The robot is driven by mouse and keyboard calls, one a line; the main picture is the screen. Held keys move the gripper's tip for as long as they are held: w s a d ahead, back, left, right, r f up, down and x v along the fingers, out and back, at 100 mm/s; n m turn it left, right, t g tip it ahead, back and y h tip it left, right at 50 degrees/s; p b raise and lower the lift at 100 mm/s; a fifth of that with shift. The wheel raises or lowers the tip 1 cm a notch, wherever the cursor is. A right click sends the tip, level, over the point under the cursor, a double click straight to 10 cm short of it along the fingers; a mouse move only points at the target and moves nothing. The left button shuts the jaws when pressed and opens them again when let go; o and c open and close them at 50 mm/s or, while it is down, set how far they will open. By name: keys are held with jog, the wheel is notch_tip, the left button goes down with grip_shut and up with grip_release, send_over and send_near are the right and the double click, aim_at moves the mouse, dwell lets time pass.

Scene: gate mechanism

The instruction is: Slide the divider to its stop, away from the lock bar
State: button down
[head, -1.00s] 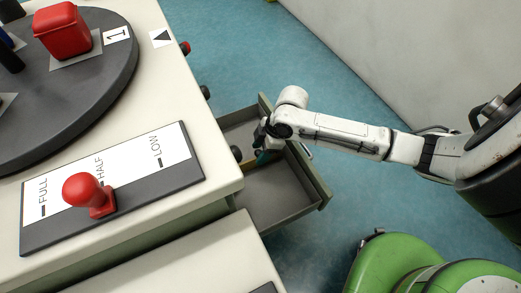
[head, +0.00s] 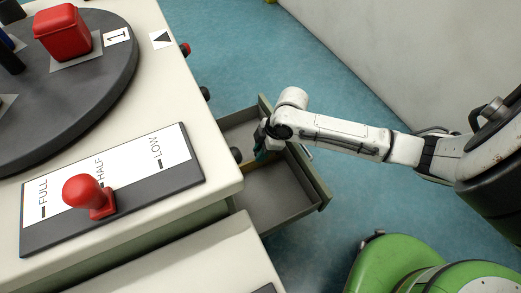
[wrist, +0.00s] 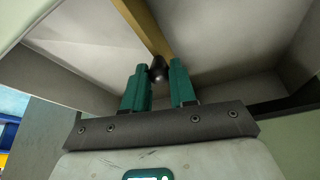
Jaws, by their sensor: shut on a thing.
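The divider (wrist: 147,25) shows in the wrist view as a tan strip running across the drawer, with a small dark knob (wrist: 158,72) at its near end. My gripper (wrist: 157,66) has its two teal fingers on either side of the knob and is shut on it. In the head view my gripper (head: 262,151) reaches down into the open drawer (head: 279,195), and my wrist hides most of the divider there. I cannot make out the lock bar in either view.
The drawer's walls stand close around my gripper. The cream counter (head: 214,150) lies to the left, bearing a red-knobbed slider (head: 88,192) and a dark turntable (head: 110,75) with a red container (head: 63,32). Open blue floor (head: 345,70) lies beyond the drawer.

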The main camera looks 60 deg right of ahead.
jog(key=shift+s+a+r+p, duration=0.1)
jog(key=shift+s+p, duration=0.2)
jog(key=shift+p, duration=0.05)
jog(key=s+a+p, duration=0.2)
jog(key=s, duration=0.1)
jog(key=s+a+p, duration=0.3)
jog(key=s, duration=0.1)
jog(key=s+a+p, duration=0.3)
jog(key=s, duration=0.1)
jog(key=shift+s, duration=0.25)
jog(key=c, duration=0.9)
grip_release()
jog(key=shift+c, duration=0.2)
jog(key=shift+o, duration=0.2)
